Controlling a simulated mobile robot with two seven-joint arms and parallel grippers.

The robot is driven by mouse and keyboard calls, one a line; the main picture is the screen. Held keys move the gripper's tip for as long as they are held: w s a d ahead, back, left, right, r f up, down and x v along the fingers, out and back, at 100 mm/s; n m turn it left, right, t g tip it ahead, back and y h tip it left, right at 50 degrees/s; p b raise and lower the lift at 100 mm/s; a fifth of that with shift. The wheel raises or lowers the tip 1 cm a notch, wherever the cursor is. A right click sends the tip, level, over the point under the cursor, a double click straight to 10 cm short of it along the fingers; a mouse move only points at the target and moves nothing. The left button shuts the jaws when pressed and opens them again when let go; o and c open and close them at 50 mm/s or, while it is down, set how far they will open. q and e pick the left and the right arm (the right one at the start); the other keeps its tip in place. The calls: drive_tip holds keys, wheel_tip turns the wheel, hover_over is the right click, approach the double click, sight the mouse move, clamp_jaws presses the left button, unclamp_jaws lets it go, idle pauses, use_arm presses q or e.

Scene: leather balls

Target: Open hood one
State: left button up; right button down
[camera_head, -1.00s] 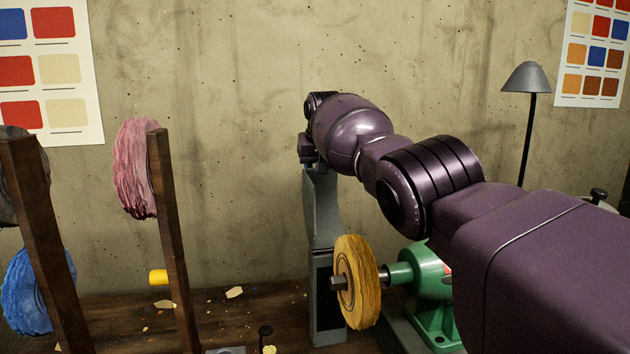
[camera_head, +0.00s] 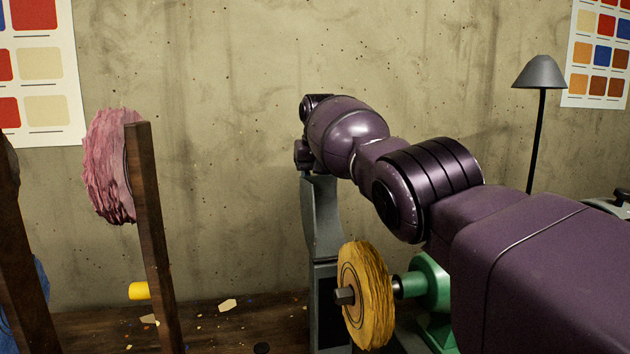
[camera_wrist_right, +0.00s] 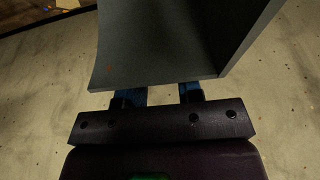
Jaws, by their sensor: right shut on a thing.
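The grey metal hood (camera_head: 322,220) stands upright behind and left of the yellow buffing wheel (camera_head: 376,290), which sits on the shaft of a green motor (camera_head: 437,290). My right arm reaches across from the right to the hood's top edge. My right gripper (camera_wrist_right: 160,93) is shut on the hood's edge; its blue-padded fingers show in the right wrist view, their tips partly hidden by the hood panel (camera_wrist_right: 160,45). In the head view the fingers are mostly hidden by my wrist. My left gripper is not in view.
A wooden post (camera_head: 152,230) with a pink wheel (camera_head: 107,165) stands left, and another dark post (camera_head: 20,270) is nearer. A grey lamp (camera_head: 540,75) stands right. The concrete wall (camera_head: 220,130) is close behind. Scraps lie on the wooden surface (camera_head: 240,325).

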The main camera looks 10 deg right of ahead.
drive_tip(key=shift+r, duration=0.7)
drive_tip(key=c, duration=1.1)
unclamp_jaws()
drive_tip(key=shift+w, duration=0.1)
drive_tip(key=shift+c, duration=0.2)
drive_tip(key=o, duration=0.3)
drive_tip(key=shift+f, duration=0.5)
drive_tip(key=shift+r, duration=0.3)
drive_tip(key=v, duration=0.8)
drive_tip(key=shift+v, duration=1.2)
